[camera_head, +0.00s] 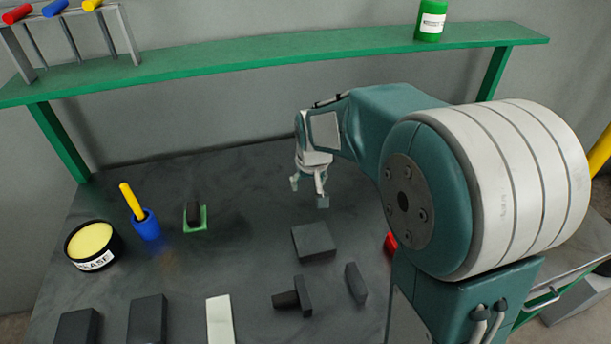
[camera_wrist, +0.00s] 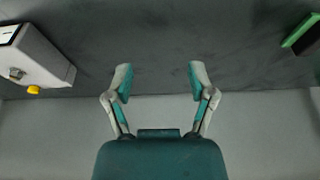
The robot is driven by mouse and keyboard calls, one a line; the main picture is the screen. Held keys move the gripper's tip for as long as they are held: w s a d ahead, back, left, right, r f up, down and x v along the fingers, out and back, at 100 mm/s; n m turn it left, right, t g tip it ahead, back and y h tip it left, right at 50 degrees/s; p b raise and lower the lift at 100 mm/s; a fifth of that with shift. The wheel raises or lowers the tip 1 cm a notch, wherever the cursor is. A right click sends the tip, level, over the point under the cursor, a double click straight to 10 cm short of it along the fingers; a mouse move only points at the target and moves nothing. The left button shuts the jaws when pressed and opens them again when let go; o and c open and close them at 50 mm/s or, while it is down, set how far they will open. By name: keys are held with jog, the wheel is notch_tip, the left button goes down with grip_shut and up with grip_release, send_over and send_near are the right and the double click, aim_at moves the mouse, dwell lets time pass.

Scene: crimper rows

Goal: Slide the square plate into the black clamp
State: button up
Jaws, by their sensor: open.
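My gripper (camera_head: 308,190) hangs over the back middle of the dark table. It is open, with nothing between its fingers, and the wrist view shows the two fingers (camera_wrist: 160,78) apart. A dark, squarish flat block (camera_head: 313,241) lies on the table in front of the gripper, apart from it; it may be the square plate. A small black upright piece (camera_head: 194,212) stands with a green piece (camera_head: 196,224) around its base at left. Both show at the top right of the wrist view. A black T-shaped piece (camera_head: 293,298) lies nearer. I cannot tell which black piece is the clamp.
A grease tin (camera_head: 92,245) and a blue cup (camera_head: 147,226) with a yellow handle stand at left. Dark blocks and a pale strip (camera_head: 220,320) lie along the front. A green shelf (camera_head: 270,55) spans the back wall. A white box (camera_wrist: 35,58) shows in the wrist view.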

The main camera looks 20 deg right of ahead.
send_over(305, 220)
jog(key=s, duration=0.1)
jog(key=shift+f, duration=2.25)
jog(key=shift+d+f, duration=0.2)
jog(key=shift+f, duration=0.45)
jog(key=shift+a, duration=0.5)
jog(key=shift+d, duration=0.2)
jog(key=shift+d+f, duration=0.1)
jog(key=shift+f, duration=0.05)
jog(key=shift+f, duration=0.65)
jog(key=shift+f, duration=2.75)
jog(key=shift+r, duration=0.35)
